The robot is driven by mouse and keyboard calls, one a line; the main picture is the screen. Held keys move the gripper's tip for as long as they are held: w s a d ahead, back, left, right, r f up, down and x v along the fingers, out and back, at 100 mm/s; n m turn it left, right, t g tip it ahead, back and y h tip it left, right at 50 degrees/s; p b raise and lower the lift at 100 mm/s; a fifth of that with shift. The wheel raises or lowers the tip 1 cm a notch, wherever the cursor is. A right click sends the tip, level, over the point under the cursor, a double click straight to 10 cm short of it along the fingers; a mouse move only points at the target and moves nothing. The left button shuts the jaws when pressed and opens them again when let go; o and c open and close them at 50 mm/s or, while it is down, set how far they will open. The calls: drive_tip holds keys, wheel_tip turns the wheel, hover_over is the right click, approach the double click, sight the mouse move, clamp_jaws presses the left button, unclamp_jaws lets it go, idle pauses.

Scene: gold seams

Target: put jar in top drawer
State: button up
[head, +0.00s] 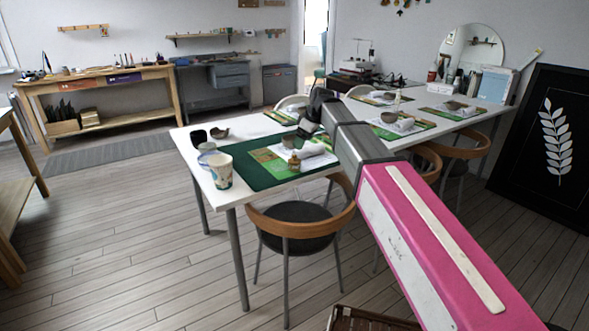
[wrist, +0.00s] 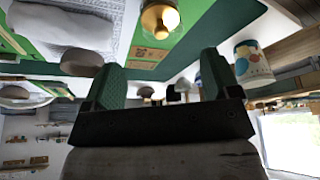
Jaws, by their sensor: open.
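A small amber jar (head: 294,163) stands on the green mat (head: 248,170) on the white table, beside a white rolled cloth. In the wrist view the jar (wrist: 160,18) shows at the top, beyond the fingertips. My gripper (head: 306,126) hangs over the table, behind the jar in the head view. In the wrist view my gripper (wrist: 160,62) has its two green fingers wide apart, with nothing held between them. A grey drawer unit (head: 230,75) is part of the grey workbench at the back wall. Its drawers look shut, but are small in view.
A patterned cup (head: 221,171) stands at the table's near left corner, with dark and grey bowls behind it. A wooden chair (head: 300,222) stands at the table's front edge. A wooden workbench (head: 100,90) is at the back left.

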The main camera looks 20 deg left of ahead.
sight(293, 160)
drive_tip(key=x, duration=1)
drive_tip(key=shift+a+f, duration=0.25)
drive_tip(key=shift+a, duration=0.1)
drive_tip(key=c, duration=1.2)
drive_tip(key=shift+o, duration=0.2)
drive_tip(key=shift+r, duration=0.15)
